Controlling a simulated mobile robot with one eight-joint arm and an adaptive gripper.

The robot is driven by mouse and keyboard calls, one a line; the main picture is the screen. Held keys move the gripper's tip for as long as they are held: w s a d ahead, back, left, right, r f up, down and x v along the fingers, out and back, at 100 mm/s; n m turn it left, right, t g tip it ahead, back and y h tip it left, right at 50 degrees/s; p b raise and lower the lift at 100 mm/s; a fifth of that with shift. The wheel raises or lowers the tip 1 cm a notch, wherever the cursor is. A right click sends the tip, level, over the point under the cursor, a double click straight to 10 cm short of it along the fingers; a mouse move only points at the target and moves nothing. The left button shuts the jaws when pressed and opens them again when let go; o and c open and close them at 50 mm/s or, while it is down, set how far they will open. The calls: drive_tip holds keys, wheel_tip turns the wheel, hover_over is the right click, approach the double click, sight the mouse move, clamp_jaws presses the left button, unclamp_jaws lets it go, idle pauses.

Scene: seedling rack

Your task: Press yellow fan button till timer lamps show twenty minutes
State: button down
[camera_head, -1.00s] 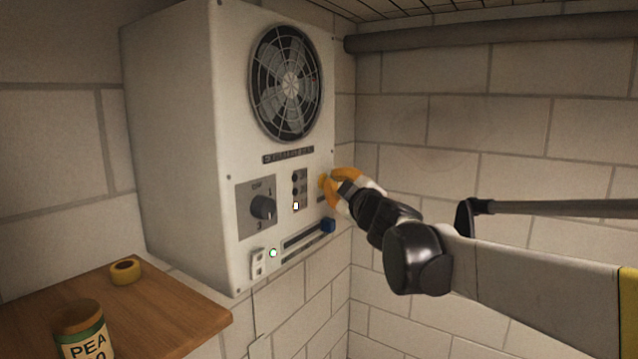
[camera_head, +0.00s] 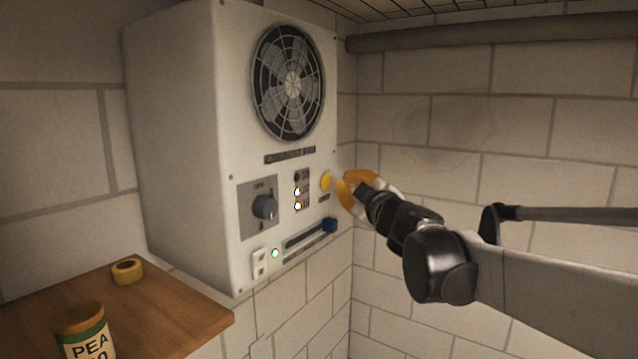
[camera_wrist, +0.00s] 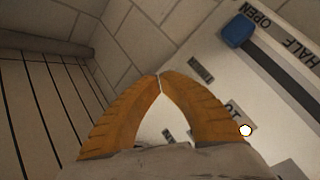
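The yellow fan button (camera_head: 325,181) is a round knob on the front of the white fan unit (camera_head: 175,150), right of the timer lamps (camera_head: 297,191). In the head view the middle and bottom lamps are lit and the top one is dark. My gripper (camera_head: 343,188) has orange fingers and stands just right of the button, with a small gap. In the wrist view my gripper (camera_wrist: 158,76) has its fingertips together with nothing between them. One lit lamp (camera_wrist: 246,130) shows there beside the right finger. The button is not visible in that view.
Below are a slider with a blue knob (camera_head: 329,225), a green-lit lamp (camera_head: 275,253) and a white switch (camera_head: 260,264). A wooden shelf (camera_head: 170,310) holds yellow tape (camera_head: 127,271) and a pea tin (camera_head: 84,335).

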drive_tip(key=s+d, duration=0.2)
drive_tip(key=d, duration=0.1)
drive_tip(key=shift+s, duration=0.2)
idle(0.7)
drive_tip(key=s+d+f+m+g+h+b, duration=0.1)
drive_tip(key=s+d+f+m+h+b, duration=0.3)
drive_tip(key=f+b, duration=0.65)
drive_tip(key=s+d+f+m+g+h+b, duration=0.1)
drive_tip(key=s+d+f+m+g+b, duration=0.15)
drive_tip(key=s+f+b, duration=0.85)
drive_tip(key=s+d+f+m+g+h+b, duration=0.1)
drive_tip(key=d+f+m+h+b, duration=0.3)
drive_tip(key=f, duration=1.2)
drive_tip(key=s+a+f+g+y+b, duration=0.1)
drive_tip(key=s+f+b, duration=0.4)
drive_tip(key=f, duration=0.6)
drive_tip(key=s+a+f+m+g+y+b, duration=0.1)
drive_tip(key=s+a+f+g+b, duration=0.2)
drive_tip(key=f, duration=0.8)
drive_tip(key=s+a+f+m+g+y+b, duration=0.1)
drive_tip(key=s+a+f+g+y+b, duration=0.1)
drive_tip(key=s+f+b, duration=0.5)
drive_tip(key=s+f, duration=0.3)
drive_tip(key=f, duration=0.1)
drive_tip(key=shift+f+g+b, duration=0.2)
drive_tip(key=shift+g+b, duration=0.1)
drive_tip(key=shift+g, duration=0.05)
drive_tip(key=shift+a+m, duration=0.1)
drive_tip(key=shift+m, duration=0.15)
